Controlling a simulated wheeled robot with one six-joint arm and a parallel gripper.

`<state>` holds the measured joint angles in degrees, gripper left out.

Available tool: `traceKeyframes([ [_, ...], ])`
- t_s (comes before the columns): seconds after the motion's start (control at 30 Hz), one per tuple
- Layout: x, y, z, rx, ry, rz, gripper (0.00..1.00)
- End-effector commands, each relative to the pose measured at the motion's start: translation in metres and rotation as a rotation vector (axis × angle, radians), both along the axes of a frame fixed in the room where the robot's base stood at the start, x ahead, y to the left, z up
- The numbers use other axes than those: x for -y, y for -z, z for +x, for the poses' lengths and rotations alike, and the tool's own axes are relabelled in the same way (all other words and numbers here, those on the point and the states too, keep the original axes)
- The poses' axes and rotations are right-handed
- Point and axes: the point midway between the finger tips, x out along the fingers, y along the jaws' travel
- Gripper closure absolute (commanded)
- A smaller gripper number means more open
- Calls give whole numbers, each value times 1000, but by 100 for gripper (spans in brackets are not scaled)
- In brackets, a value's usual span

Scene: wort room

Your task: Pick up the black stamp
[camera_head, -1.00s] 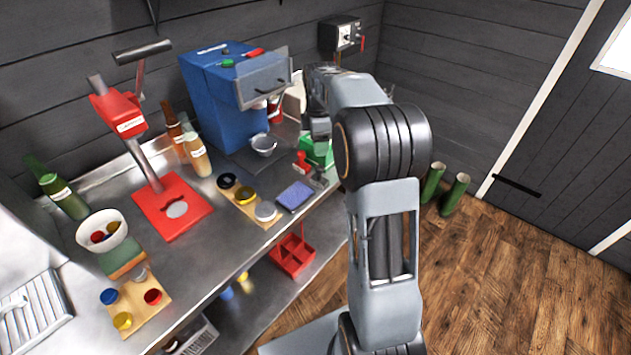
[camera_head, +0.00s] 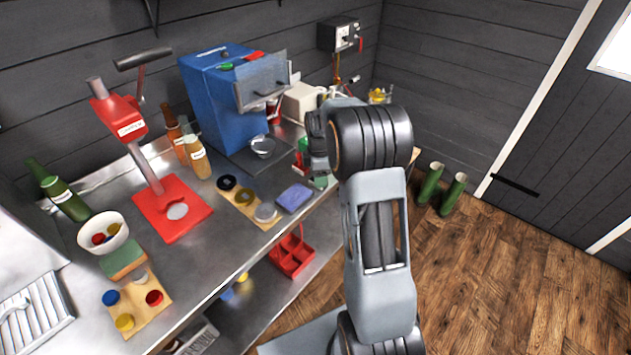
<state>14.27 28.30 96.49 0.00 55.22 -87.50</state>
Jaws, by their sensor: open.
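I cannot make out a black stamp for certain; my arm and gripper cover part of the bench's right end. My gripper (camera_head: 318,180) points down over that end, beside a green object (camera_head: 303,146) that it partly hides. The jaws are open, and I see nothing held between them. A blue-violet pad (camera_head: 294,198) lies on the bench just left of and nearer than the gripper. A wooden board (camera_head: 252,211) beside it carries a black, a yellow and a silver round piece.
A blue machine (camera_head: 225,110) stands at the back with a small metal bowl (camera_head: 262,147) before it. A red press (camera_head: 172,208), bottles and a white bowl (camera_head: 102,234) fill the left. A red divided tray (camera_head: 291,256) sits on the lower shelf. The wooden floor at right is mostly open.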

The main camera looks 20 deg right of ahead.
Motion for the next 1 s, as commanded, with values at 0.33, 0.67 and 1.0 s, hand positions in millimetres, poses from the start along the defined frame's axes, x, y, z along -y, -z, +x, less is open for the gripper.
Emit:
traceKeyframes([
  [0.33,0,2,0,0,0,0,49],
  [0.67,0,2,0,0,0,0,80],
  [1.0,0,2,0,0,0,0,95],
])
